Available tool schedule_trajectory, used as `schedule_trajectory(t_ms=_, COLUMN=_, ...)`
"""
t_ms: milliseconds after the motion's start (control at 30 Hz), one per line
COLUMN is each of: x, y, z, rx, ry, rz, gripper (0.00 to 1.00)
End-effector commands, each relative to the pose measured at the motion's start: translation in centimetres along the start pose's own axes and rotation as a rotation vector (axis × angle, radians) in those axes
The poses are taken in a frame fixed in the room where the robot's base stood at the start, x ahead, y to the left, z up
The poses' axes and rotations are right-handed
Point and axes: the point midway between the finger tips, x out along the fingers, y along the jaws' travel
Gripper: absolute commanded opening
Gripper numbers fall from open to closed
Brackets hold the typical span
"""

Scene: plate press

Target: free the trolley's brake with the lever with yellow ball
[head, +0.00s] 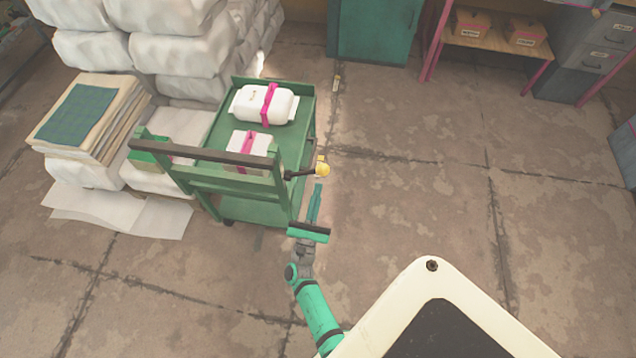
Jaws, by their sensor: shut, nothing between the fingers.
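The green trolley (263,209) stands left of centre with its dark push handle (205,154) toward me. The brake lever (300,174) sticks out from the trolley's right side and ends in a yellow ball (322,170). My gripper (317,188) is shut and empty, its narrow tip just below the yellow ball in the picture. I cannot tell whether the tip touches the ball. The trolley's wheels are mostly hidden under its lower shelf.
White wrapped parcels with pink straps lie on the trolley, one being a bundle (283,107). Stacked white bales (170,55) and a paper pile (85,120) stand close on the left. A teal cabinet (374,30) and a shelf (495,45) stand at the back. The floor to the right is clear.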

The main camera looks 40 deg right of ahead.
Motion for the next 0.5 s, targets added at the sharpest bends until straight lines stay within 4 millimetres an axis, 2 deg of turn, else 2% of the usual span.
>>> schedule_trajectory(t_ms=100, x=-2.6, y=-0.2, z=-0.1, rx=-0.001, ry=0.004, rz=0.002, gripper=0.0)
schedule_trajectory(t_ms=300, x=-6.2, y=0.1, z=-0.1, rx=0.002, ry=0.005, rz=0.008, gripper=0.0)
schedule_trajectory(t_ms=500, x=-7.8, y=-0.2, z=-0.1, rx=0.001, ry=0.004, rz=0.004, gripper=0.0)
